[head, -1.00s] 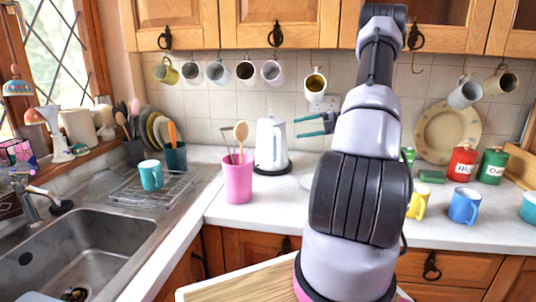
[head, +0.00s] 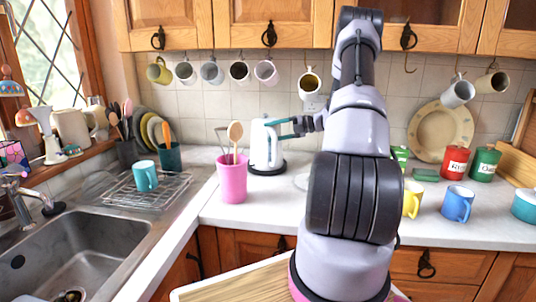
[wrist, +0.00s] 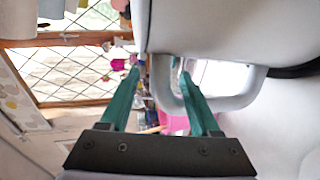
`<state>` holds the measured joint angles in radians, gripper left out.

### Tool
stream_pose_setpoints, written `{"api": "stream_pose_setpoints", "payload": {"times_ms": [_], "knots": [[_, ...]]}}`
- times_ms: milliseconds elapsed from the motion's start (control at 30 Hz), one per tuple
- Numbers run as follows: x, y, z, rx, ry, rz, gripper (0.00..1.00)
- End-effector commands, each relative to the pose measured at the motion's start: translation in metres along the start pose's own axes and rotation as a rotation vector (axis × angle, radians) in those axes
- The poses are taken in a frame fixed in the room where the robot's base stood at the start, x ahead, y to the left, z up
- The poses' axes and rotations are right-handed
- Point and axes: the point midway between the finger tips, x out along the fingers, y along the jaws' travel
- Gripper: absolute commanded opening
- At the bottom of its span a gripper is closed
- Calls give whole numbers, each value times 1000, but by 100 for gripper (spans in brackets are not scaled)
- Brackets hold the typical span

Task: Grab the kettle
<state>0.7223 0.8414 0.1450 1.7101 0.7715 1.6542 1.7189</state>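The white kettle (head: 262,150) stands upright on its dark base on the far counter, right of the pink utensil cup. My gripper (head: 287,130) reaches in from the right at the kettle's upper right side. In the wrist view the kettle body (wrist: 230,25) fills the top right, with its grey handle loop (wrist: 164,88) below. The teal fingers of my gripper (wrist: 158,75) are apart. One bar of the handle lies between them, and the right finger reaches into the loop. I cannot tell whether a finger touches the handle.
The pink cup (head: 231,182) with wooden spoons stands just left of the kettle. Mugs hang above, including one (head: 309,84) above my gripper. A yellow mug (head: 412,202) and a blue mug (head: 457,204) stand on the right counter. The sink (head: 75,250) is at left.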

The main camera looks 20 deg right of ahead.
Motion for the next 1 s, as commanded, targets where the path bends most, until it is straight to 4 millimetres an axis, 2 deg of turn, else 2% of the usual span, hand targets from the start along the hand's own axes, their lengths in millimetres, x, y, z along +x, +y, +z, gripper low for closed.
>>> {"api": "stream_pose_setpoints", "payload": {"times_ms": [33, 100, 167, 1000], "knots": [[0, 0, 0, 0, 0, 0, 48], [0, 0, 0, 0, 0, 0, 21], [0, 0, 0, 0, 0, 0, 0], [-1, 0, 0, 0, 0, -1, 0]]}}
